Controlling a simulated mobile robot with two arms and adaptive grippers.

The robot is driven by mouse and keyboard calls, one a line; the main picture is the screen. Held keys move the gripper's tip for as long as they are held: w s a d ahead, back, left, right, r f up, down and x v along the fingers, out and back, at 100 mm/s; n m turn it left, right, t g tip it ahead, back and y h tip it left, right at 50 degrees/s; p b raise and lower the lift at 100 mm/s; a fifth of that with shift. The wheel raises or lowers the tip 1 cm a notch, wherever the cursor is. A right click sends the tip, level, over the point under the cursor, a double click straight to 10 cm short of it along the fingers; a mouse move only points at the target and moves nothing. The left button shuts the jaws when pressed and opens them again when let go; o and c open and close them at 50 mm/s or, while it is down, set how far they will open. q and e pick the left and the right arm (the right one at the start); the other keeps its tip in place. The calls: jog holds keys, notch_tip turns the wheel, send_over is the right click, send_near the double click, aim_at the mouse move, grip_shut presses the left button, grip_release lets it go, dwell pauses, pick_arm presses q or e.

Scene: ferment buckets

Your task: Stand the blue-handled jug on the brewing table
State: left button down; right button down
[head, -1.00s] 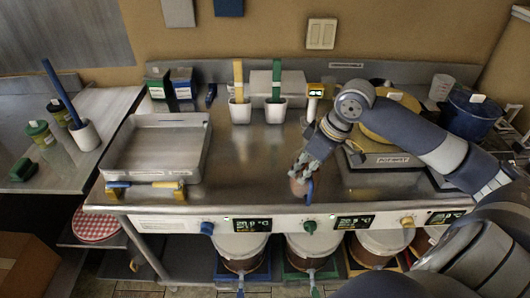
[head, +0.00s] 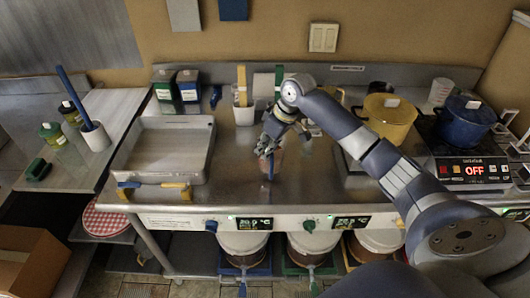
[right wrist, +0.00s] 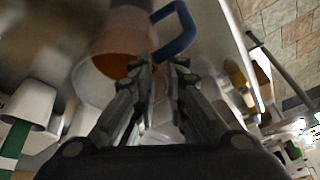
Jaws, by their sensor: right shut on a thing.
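The blue-handled jug (head: 278,163) is a small clear vessel over the middle of the brewing table (head: 315,185), with its blue handle toward the front edge. My right gripper (head: 270,147) is shut on the jug from above and behind. In the right wrist view the jug (right wrist: 122,38) is beyond the fingertips, with its blue handle (right wrist: 181,40) at the top and something orange-brown at its near end. The right gripper's fingers (right wrist: 160,72) hide part of it. I cannot tell whether its base touches the table. My left gripper is not in view.
A metal tray (head: 206,160) is left of the jug, with a blue-and-yellow-handled tool at its front. White cups (head: 244,115) with green and yellow sticks stand behind. A yellow pot (head: 386,118) and blue pot (head: 465,122) are at right. Bare steel lies right of the jug.

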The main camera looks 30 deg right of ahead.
aim_at(262, 161)
notch_tip(262, 161, down, 3)
jog(key=shift+w+r+p, duration=0.15)
jog(key=shift+p, duration=0.65)
jog(key=shift+f, duration=0.4)
jog(key=c, duration=1.6)
grip_release()
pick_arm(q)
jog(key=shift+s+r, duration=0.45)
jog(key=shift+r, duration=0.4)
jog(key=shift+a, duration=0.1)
